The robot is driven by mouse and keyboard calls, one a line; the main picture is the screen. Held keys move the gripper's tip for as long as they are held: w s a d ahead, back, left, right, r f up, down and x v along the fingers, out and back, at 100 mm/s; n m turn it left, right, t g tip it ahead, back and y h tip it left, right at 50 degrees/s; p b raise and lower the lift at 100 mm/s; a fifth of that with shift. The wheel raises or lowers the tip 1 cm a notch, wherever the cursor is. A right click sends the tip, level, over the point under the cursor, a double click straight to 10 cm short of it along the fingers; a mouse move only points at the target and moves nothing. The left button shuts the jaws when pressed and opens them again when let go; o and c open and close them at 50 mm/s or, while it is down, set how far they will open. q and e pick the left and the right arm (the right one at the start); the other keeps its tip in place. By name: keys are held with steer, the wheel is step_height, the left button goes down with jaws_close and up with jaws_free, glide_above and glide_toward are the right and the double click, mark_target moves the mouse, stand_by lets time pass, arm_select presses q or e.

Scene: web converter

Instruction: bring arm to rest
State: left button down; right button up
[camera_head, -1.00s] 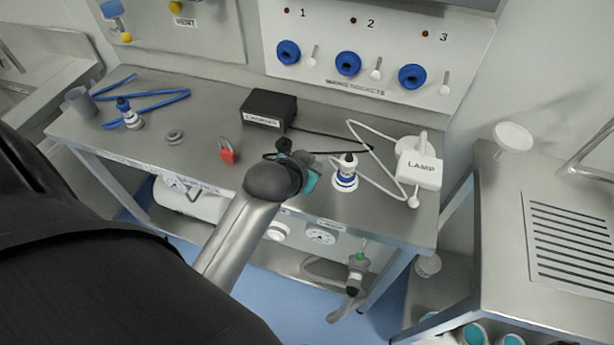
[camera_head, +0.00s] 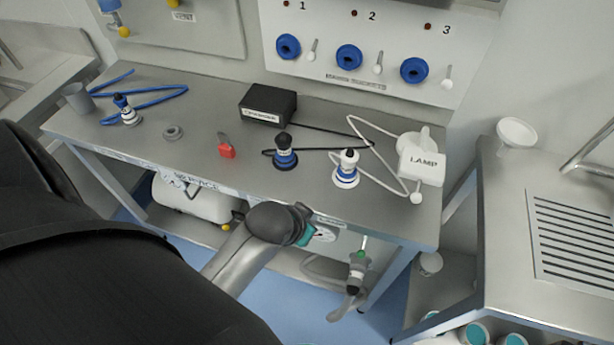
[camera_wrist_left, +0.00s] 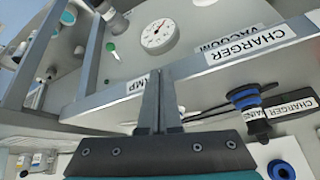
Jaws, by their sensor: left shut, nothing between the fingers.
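My left arm's dark wrist and teal gripper body (camera_head: 306,235) are in front of the table's front edge in the head view. The fingers are hidden there. In the left wrist view the left gripper (camera_wrist_left: 158,92) is shut and empty, with its fingers side by side near the table's labelled edge (camera_wrist_left: 215,62). A black plug with a blue ring (camera_head: 285,155) stands on the table behind the wrist, apart from it. It also shows in the left wrist view (camera_wrist_left: 248,97). My right gripper is not in view.
The table (camera_head: 215,180) holds a black charger box (camera_head: 267,104), a white plug (camera_head: 346,170), a lamp box (camera_head: 420,166), a red padlock-like item (camera_head: 226,150) and a blue-corded plug (camera_head: 125,112). A gauge (camera_head: 325,233) and a hose fitting (camera_head: 357,268) are below its front edge.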

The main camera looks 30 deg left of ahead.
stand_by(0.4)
arm_select(q)
steer(key=s+d+f+g+b, duration=0.1)
steer(key=s+f+b, duration=0.3)
steer(key=f, duration=0.9)
steer(key=s+f+g+b, duration=0.2)
steer(key=s+f, duration=0.4)
steer(key=f, duration=0.7)
steer(key=s+a+f+g+b, duration=0.1)
steer(key=s+f+b, duration=0.4)
steer(key=s+f, duration=0.9)
steer(key=s+g, duration=0.1)
steer(key=s, duration=0.2)
steer(key=shift+s+f+m, duration=0.25)
steer(key=shift+m, duration=0.15)
